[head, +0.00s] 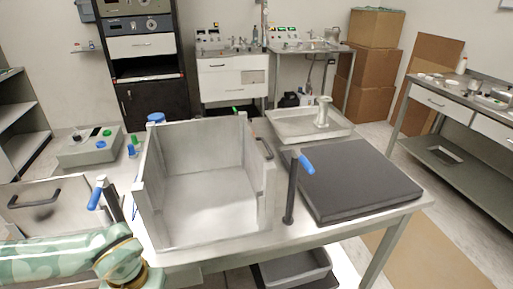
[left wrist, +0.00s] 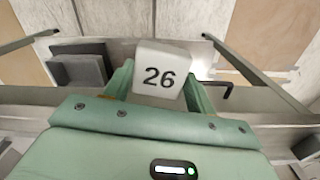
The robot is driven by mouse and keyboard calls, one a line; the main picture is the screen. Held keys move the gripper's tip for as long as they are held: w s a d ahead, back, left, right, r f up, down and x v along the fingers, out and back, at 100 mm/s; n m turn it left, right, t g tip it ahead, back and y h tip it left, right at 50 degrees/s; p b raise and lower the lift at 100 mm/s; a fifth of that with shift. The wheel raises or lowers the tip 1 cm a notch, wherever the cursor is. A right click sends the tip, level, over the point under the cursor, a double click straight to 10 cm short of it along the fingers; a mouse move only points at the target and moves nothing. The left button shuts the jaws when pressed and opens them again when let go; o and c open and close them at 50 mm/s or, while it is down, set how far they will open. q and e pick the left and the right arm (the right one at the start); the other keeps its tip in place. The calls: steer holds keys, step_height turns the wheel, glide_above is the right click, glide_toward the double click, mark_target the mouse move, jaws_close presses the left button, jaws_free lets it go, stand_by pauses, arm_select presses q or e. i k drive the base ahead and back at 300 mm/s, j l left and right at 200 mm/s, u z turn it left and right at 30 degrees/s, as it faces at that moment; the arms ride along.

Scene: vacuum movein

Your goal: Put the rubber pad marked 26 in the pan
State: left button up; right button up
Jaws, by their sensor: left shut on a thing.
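The whitish rubber pad marked 26 (left wrist: 160,60) is held between the green fingers of my left gripper (left wrist: 158,86) in the left wrist view. Its number faces the camera, and the pad sits slightly tilted. In the head view only my green left arm shows at the lower left; the gripper and pad are out of that picture. A shallow metal pan (head: 283,127) with a metal post fitting in it stands at the back right of the bench. Another grey pan (head: 268,278) sits on the shelf below the bench. My right gripper is not in view.
An open-topped metal box (head: 150,200) stands mid-bench, with a blue-handled lever (head: 291,190) beside it. A dark flat plate (head: 355,180) lies at right. A grey control box (head: 90,150) is at left. Dark grey blocks (left wrist: 80,68) show in the left wrist view.

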mark_target(293, 128)
steer(key=l+u, duration=0.2)
steer(key=l, duration=0.7)
steer(key=l+u, duration=0.15)
steer(key=l, duration=0.7)
steer(key=l+u, duration=0.2)
steer(key=l, duration=0.7)
steer(key=k+l+u, duration=0.15)
steer(key=l, duration=0.75)
steer(key=l+u, duration=0.2)
steer(key=l, duration=0.7)
steer(key=l+u, duration=0.2)
steer(key=l, duration=0.7)
steer(key=i+l+u, duration=0.2)
steer(key=i+l, duration=0.15)
steer(key=l, duration=0.25)
steer(key=i+l+u, duration=0.1)
steer(key=l, duration=0.25)
steer(key=i+l+u, duration=0.1)
steer(key=i+l, duration=0.35)
steer(key=l, duration=0.15)
steer(key=i+l+u, duration=0.1)
steer(key=i+l, duration=0.3)
steer(key=l, duration=0.25)
steer(key=i+l+u, duration=0.1)
steer(key=l, duration=0.25)
steer(key=i, duration=0.1)
